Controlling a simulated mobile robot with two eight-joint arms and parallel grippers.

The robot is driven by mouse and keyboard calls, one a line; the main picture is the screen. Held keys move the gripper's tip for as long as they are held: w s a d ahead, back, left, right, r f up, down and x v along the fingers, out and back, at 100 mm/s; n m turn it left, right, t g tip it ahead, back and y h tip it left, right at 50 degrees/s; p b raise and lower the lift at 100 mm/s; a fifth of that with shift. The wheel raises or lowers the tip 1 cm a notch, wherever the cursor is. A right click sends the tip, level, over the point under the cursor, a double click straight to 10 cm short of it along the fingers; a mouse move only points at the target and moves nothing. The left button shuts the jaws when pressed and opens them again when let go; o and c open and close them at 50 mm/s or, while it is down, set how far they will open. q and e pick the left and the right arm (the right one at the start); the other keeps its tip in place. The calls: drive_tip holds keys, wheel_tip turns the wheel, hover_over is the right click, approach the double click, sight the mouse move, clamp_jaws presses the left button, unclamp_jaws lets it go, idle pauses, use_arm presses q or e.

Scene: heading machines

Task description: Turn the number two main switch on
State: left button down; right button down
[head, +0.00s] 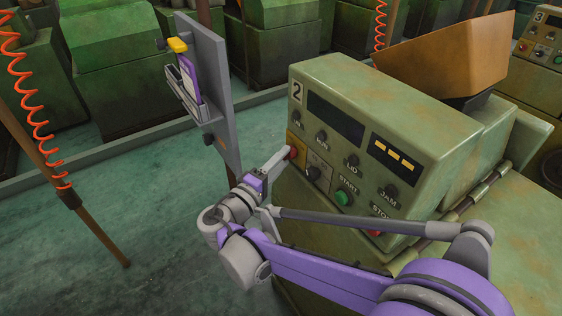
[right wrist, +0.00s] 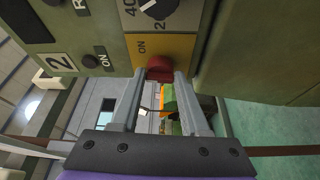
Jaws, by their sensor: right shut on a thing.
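The number two machine's green control box (head: 345,150) bears a "2" plate (head: 297,91). Its main switch, a red knob (head: 293,152) on a yellow plate, sits at the left edge of the panel. In the right wrist view the red knob (right wrist: 160,67) is between my fingertips, with an "ON" label beside it on the yellow plate (right wrist: 168,46). My right gripper (right wrist: 160,78) is shut on the knob; in the head view the gripper (head: 284,157) reaches it from the lower left. The fingers partly hide the knob, and I cannot tell its turn position. My left gripper is not in view.
Beside the red knob are a black selector (head: 314,173), a green start button (head: 343,198) and a red stop button (head: 374,233). A grey board (head: 215,90) on a post stands left of the box. A brown hopper (head: 445,55) sits behind. Green floor is open at left.

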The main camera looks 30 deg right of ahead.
drive_tip(key=m, duration=0.2)
drive_tip(key=m+h+b, duration=0.1)
drive_tip(key=shift+w+f+m+h, duration=0.1)
drive_tip(key=shift+f+m+h, duration=0.2)
drive_tip(key=shift+m, duration=0.1)
drive_tip(key=shift+w+f+m+g+h+b, duration=0.1)
drive_tip(key=shift+m+g+h+b, duration=0.2)
drive_tip(key=shift+m, duration=0.85)
drive_tip(key=shift+f+m+g+h+b, duration=0.1)
drive_tip(key=shift+m+h+b, duration=0.3)
drive_tip(key=shift+m, duration=0.75)
drive_tip(key=shift+r+m+h, duration=0.1)
drive_tip(key=shift+m+h, duration=0.2)
drive_tip(key=shift+c, duration=2)
unclamp_jaws()
drive_tip(key=shift+a, duration=0.1)
drive_tip(key=v, duration=1)
drive_tip(key=shift+a+b, duration=0.35)
